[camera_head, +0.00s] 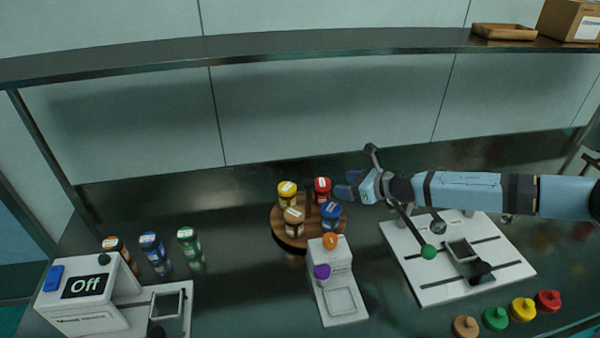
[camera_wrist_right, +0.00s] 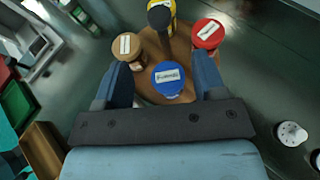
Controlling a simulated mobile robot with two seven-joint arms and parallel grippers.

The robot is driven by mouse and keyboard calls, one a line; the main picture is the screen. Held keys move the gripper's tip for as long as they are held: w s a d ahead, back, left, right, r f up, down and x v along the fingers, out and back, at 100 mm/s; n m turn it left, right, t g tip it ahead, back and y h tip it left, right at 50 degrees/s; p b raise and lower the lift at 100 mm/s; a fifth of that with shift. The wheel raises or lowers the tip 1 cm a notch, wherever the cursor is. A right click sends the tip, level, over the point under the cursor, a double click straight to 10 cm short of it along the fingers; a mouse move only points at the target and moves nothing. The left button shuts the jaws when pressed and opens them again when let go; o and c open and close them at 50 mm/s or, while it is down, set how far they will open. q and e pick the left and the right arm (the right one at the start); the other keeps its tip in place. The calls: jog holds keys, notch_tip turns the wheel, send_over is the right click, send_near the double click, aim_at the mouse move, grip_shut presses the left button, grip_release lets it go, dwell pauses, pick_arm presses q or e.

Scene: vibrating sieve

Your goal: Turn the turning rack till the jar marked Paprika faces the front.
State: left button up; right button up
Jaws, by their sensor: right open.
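The turning rack (camera_head: 278,226) is a round wooden disc with a dark central post, standing mid-counter. It carries a yellow-lidded jar (camera_head: 287,189) at back left, a red-lidded jar (camera_head: 322,185) at back right, a blue-lidded jar (camera_head: 330,209) at front right and a brown-lidded jar (camera_head: 293,215) at front left. The lid labels are too small to read surely. My right gripper (camera_head: 343,190) is open at the rack's right side, beside the red and blue jars. In the right wrist view, the blue lid (camera_wrist_right: 168,78) shows between its fingers; contact cannot be told. My left gripper is out of view.
A white device (camera_head: 343,309) with orange and purple knobs stands just before the rack. A white board (camera_head: 425,285) with sliders lies under my right arm. Several jars and an "Off" machine (camera_head: 85,315) stand left. A shelf (camera_head: 250,50) spans the back.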

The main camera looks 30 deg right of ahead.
aim_at(309, 182)
jog(key=x, duration=0.3)
jog(key=shift+w+a+r+p, duration=0.1)
jog(key=shift+w+a+p, duration=0.2)
jog(key=shift+a, duration=0.05)
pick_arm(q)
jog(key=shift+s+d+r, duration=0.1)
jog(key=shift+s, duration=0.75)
pick_arm(e)
jog(key=x, duration=0.9)
jog(key=shift+w+a, duration=0.1)
jog(key=shift+w, duration=0.1)
jog(key=shift+c, duration=0.5)
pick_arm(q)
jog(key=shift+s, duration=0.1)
pick_arm(e)
grip_shut()
